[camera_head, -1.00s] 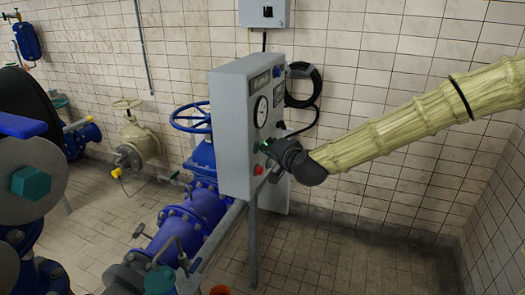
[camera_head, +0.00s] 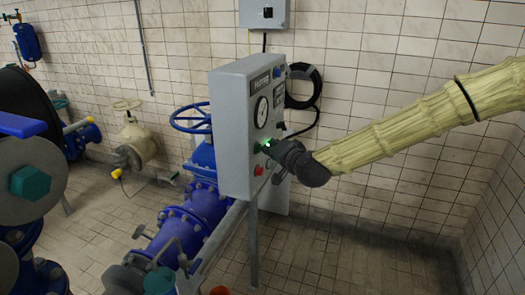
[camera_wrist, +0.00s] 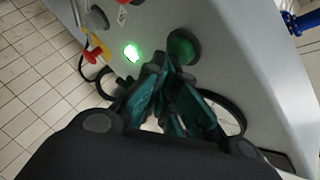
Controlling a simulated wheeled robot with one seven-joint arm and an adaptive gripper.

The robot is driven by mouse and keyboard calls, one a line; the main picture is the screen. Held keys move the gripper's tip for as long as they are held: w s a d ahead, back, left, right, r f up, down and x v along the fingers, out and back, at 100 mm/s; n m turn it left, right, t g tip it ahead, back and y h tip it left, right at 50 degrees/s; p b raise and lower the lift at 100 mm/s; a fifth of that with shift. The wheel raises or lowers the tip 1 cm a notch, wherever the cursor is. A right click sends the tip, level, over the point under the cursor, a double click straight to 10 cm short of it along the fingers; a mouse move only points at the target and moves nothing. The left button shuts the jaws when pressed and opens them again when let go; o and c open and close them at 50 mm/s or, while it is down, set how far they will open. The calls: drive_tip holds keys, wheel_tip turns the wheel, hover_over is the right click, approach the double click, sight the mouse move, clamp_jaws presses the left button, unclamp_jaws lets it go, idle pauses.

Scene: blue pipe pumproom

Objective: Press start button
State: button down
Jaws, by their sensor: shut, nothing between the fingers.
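A grey control box (camera_head: 232,130) stands on a post in the middle of the head view. In the wrist view its panel carries a round dark green button (camera_wrist: 183,46) and a brightly glowing green light (camera_wrist: 131,52); the glow (camera_head: 267,143) also shows in the head view. A red button (camera_head: 258,171) sits lower on the panel. My gripper (camera_head: 270,151) is at the panel, and in the wrist view its shut, empty fingers (camera_wrist: 166,72) are close to the dark green button. I cannot tell whether they touch it.
A round gauge (camera_head: 261,111) sits above the gripper on the panel. A coiled black cable (camera_head: 303,86) hangs on the tiled wall behind. Blue pipes (camera_head: 190,215) and a blue handwheel (camera_head: 190,117) stand left of the box. The floor to the right is clear.

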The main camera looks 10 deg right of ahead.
drive_tip(key=s+d, duration=0.3)
drive_tip(key=d, duration=0.2)
drive_tip(key=shift+s, duration=0.2)
idle(0.3)
drive_tip(key=shift+f, duration=0.1)
idle(0.4)
drive_tip(key=s+a+f+n+g+b, duration=0.15)
drive_tip(key=s+f, duration=0.35)
drive_tip(key=f, duration=0.6)
drive_tip(key=s+a+f+n+g, duration=0.1)
drive_tip(key=s+a+f+g, duration=0.3)
drive_tip(key=f, duration=0.7)
drive_tip(key=s+f+n+g+b, duration=0.1)
drive_tip(key=s+f+n+g, duration=0.1)
drive_tip(key=s+f, duration=0.65)
drive_tip(key=s+d+f+n+g+h+b, duration=0.1)
drive_tip(key=s+f+n+g, duration=0.1)
drive_tip(key=s+f, duration=1)
drive_tip(key=s+d+f+n+g+h+b, duration=0.1)
drive_tip(key=s+f+g, duration=0.4)
drive_tip(key=s+f, duration=0.7)
drive_tip(key=s+n+h, duration=0.1)
drive_tip(key=s, duration=0.4)
drive_tip(key=shift+s+d+f+b, duration=0.2)
drive_tip(key=shift+d+f+b, duration=0.1)
drive_tip(key=shift+f+b, duration=0.1)
